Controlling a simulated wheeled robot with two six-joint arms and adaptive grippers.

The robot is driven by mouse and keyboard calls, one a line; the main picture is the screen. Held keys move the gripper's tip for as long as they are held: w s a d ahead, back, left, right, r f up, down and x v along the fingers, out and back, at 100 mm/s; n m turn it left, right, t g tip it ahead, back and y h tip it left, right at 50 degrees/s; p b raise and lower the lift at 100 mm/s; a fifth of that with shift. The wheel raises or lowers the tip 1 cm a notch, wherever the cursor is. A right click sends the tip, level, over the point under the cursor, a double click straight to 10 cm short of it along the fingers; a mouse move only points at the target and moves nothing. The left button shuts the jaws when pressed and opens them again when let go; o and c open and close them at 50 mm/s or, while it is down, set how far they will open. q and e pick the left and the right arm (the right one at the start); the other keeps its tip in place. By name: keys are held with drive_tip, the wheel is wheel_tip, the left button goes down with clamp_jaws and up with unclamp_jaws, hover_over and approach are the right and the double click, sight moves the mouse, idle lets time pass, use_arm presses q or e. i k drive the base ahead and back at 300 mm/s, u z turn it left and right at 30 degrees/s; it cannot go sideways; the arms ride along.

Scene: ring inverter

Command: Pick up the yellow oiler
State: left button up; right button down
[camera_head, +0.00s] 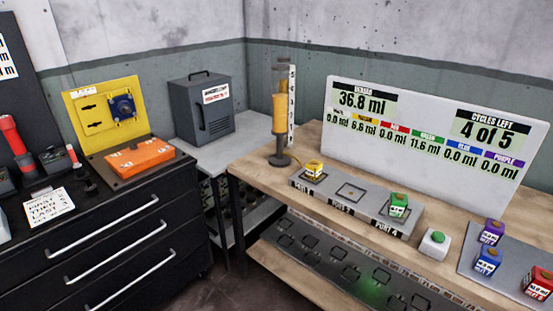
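The yellow oiler (314,170) is a small box with a yellow top and a pale label. It stands upright at the left end of the grey port strip (352,210) on the wooden bench, just right of the tall yellow cylinder stand. Neither of my grippers is in the head view, and nothing touches the oiler.
A green oiler (399,204) stands on the same strip. Purple (491,231), blue (487,261) and red (539,284) oilers stand on a grey mat. The cylinder stand (279,118) and display board (422,148) rise behind.

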sight(313, 168)
drive_tip(key=z, duration=0.2)
drive_tip(key=i, duration=0.9)
drive_tip(key=z, duration=0.6)
